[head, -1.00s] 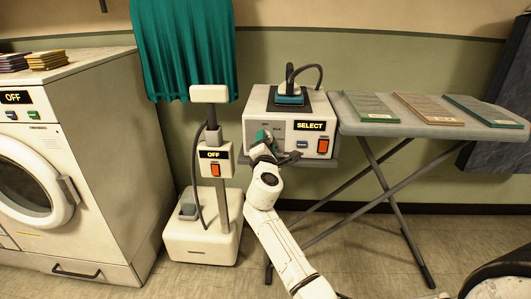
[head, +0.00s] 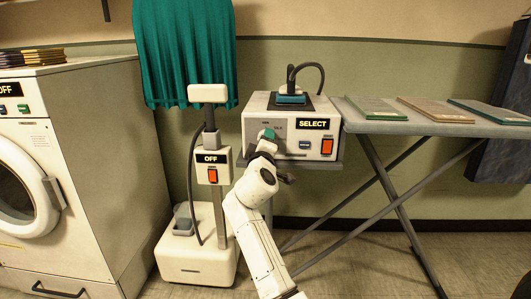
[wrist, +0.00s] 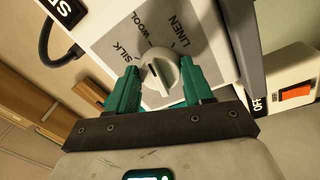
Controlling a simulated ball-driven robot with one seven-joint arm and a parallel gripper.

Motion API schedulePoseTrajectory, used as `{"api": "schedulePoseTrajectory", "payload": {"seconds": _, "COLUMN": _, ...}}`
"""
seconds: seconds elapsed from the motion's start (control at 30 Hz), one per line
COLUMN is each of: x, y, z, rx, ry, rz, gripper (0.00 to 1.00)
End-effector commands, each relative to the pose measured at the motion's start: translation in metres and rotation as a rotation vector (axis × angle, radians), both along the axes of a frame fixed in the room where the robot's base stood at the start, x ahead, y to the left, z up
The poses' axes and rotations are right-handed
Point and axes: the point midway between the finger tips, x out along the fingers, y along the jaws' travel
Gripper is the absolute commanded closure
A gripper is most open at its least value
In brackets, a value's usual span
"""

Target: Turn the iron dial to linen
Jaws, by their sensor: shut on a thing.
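The iron dial (wrist: 163,75) is a pale round knob with a raised ridge and a dark pointer mark, on a grey panel lettered SILK, WOOL and LINEN. The pointer mark faces up the picture, on the WOOL side rather than toward LINEN (wrist: 183,32); its exact setting is hard to tell. My gripper (wrist: 160,70) has its teal fingers shut on the dial, one on each side. In the head view, my gripper (head: 267,136) is at the left of the iron station's front (head: 278,146) and hides the dial. The station's display reads SELECT (head: 312,124).
A steamer stand (head: 212,168) with an OFF display stands left of my arm. A washer (head: 75,180) is further left. The ironing board (head: 420,127) with several flat panels is at right. The iron (head: 291,94) rests on top of the station.

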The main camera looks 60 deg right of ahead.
Motion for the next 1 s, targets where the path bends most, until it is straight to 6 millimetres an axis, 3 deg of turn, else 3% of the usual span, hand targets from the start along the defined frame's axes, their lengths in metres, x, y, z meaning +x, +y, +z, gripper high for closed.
{"api": "schedulePoseTrajectory", "payload": {"seconds": 0.6, "x": 0.0017, "y": 0.0005, "z": -0.0057, "rx": 0.223, "ry": -0.528, "rz": -0.002, "gripper": 0.80}}
{"api": "schedulePoseTrajectory", "payload": {"seconds": 1.0, "x": 0.0022, "y": 0.0003, "z": -0.0043, "rx": 0.314, "ry": -0.744, "rz": -0.004, "gripper": 0.80}}
